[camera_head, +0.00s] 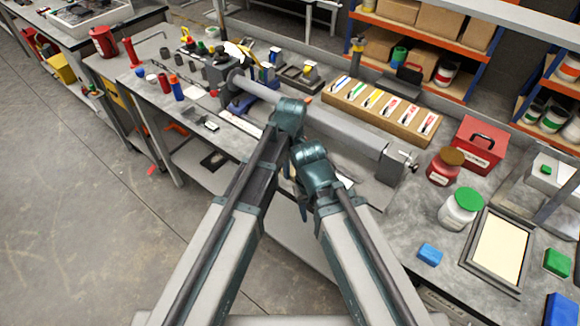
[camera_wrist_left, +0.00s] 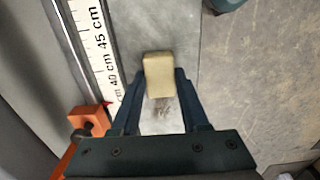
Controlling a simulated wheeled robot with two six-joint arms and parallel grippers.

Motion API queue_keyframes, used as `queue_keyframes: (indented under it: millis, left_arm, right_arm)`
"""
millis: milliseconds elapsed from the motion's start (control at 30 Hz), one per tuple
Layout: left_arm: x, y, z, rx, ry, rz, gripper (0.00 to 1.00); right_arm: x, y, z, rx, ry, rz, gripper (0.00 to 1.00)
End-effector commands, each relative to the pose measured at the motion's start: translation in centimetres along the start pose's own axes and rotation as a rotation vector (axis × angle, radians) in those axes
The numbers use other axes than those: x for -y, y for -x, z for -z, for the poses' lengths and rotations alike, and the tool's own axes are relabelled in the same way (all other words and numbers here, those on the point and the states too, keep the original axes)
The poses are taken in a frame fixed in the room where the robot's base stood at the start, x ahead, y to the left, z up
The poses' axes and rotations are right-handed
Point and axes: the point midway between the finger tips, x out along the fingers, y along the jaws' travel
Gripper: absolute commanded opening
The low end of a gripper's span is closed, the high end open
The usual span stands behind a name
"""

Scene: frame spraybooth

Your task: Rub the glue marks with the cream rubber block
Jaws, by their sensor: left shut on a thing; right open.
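The cream rubber block (camera_wrist_left: 159,76) is between the fingers of my left gripper (camera_wrist_left: 160,88) in the left wrist view. The gripper is shut on it, over a grey surface. Faint darker marks (camera_wrist_left: 165,112) show on that surface between the fingers, close to the block; I cannot tell whether the block touches the surface. In the head view my left gripper (camera_head: 289,112) is over the long grey bench fixture, and its fingers and the block are hidden. My right gripper (camera_head: 311,158) is just below and right of it, open, with its fingertips hidden.
A ruler strip (camera_wrist_left: 95,45) and an orange clamp-like part (camera_wrist_left: 88,120) lie left of the block.

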Motion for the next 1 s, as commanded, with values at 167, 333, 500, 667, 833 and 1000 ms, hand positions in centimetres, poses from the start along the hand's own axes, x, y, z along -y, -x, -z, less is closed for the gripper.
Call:
queue_keyframes:
  millis: [167, 333, 500, 667, 833, 1000]
  left_arm:
    - [0.1, -0.1, 0.2, 0.0, 0.001, 0.002, 0.0]
    - [0.0, 0.0, 1.3, -0.002, 0.002, 0.002, 0.0]
    - [0.0, 0.1, 2.9, -0.003, 0.003, 0.002, 0.0]
    - [0.0, 0.1, 3.9, -0.003, 0.002, 0.001, 0.0]
    - [0.1, 0.1, 4.0, -0.002, 0.001, 0.001, 0.0]
    - [0.0, 0.1, 4.5, -0.001, 0.001, 0.001, 0.0]
  right_arm:
    - [0.0, -0.1, 0.0, 0.0, 0.0, 0.0, 0.5]
    - [0.0, 0.0, 0.0, 0.0, 0.0, 0.0, 0.5]
    - [0.0, 0.1, 0.0, 0.0, 0.0, 0.0, 0.5]
    - [0.0, 0.1, 0.0, 0.0, 0.0, 0.0, 0.5]
    - [0.0, 0.1, 0.0, 0.0, 0.0, 0.0, 0.5]
    - [0.0, 0.1, 0.0, 0.0, 0.0, 0.0, 0.5]
